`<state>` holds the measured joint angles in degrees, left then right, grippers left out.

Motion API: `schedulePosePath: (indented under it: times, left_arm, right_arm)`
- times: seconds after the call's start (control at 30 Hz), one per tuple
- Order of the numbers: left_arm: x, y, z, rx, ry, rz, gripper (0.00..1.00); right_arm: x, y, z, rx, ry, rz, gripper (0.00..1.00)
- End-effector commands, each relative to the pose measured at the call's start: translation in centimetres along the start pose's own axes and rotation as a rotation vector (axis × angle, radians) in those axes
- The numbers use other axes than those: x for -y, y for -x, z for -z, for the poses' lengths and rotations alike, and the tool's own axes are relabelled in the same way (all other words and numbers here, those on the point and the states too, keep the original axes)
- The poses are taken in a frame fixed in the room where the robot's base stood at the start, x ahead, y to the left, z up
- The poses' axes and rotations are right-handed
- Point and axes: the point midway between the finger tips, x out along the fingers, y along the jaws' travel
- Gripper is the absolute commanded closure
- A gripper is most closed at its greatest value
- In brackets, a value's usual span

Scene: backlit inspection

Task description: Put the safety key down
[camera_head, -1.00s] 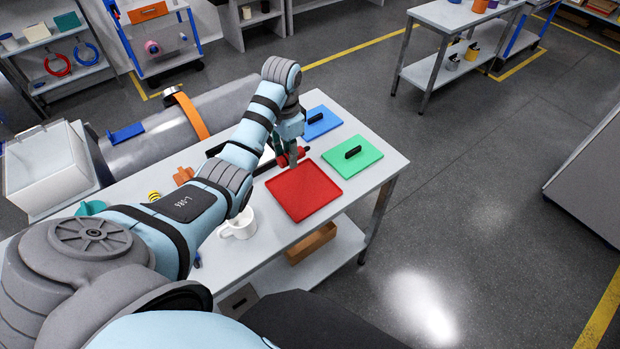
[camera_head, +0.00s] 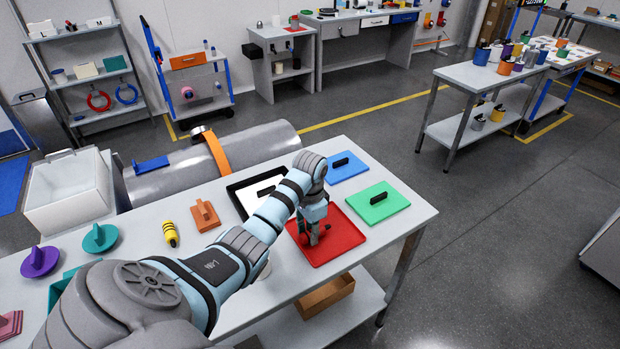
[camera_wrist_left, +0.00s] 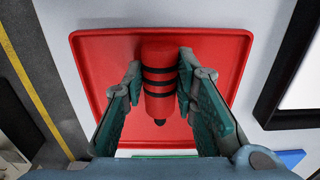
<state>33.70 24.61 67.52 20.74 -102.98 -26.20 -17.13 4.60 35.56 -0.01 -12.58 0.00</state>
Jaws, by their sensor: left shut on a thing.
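The safety key looks like a red cylinder with black bands and a dark tip; in the left wrist view the key (camera_wrist_left: 159,90) lies between my fingers. My left gripper (camera_wrist_left: 160,78) is shut on it, one finger on each side. In the head view my left gripper (camera_head: 314,238) points down over the red tray (camera_head: 345,245), and the key is mostly hidden there. The red tray also shows behind the key in the left wrist view (camera_wrist_left: 105,62). I cannot tell whether the key touches the tray. My right gripper is out of view.
A green plate (camera_head: 390,208) with a black handle and a blue plate (camera_head: 352,172) lie beside the tray. A black-framed white panel (camera_head: 240,192) is behind my arm. A yellow item (camera_head: 170,234) and an orange block (camera_head: 205,216) stand to the left.

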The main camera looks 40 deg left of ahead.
Motion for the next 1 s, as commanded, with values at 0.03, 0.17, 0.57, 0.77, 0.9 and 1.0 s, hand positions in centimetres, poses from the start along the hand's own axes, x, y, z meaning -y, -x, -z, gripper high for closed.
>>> schedulePosePath:
  times: [0.03, 0.17, 0.57, 0.77, 0.9, 1.0]
  left_arm:
    - [0.0, -0.5, 0.1, -0.002, 0.000, 0.001, 1.00]
    - [0.0, 0.0, 0.1, -0.002, 0.000, 0.001, 1.00]
    - [0.0, -0.1, 0.1, -0.001, 0.000, 0.001, 0.54]
    - [0.1, 0.0, 0.1, -0.002, 0.000, 0.001, 0.54]
    - [0.1, 1.9, 0.1, -0.004, -0.001, 0.003, 0.54]
    - [0.2, 4.6, 0.2, -0.006, 0.000, 0.005, 0.54]
  right_arm:
    - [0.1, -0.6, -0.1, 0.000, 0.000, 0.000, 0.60]
    - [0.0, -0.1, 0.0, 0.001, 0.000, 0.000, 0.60]
    - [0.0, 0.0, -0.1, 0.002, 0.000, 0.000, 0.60]
    - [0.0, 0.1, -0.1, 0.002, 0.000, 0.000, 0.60]
    - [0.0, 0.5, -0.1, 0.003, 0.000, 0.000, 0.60]
    - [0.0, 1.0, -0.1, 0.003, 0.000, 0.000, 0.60]
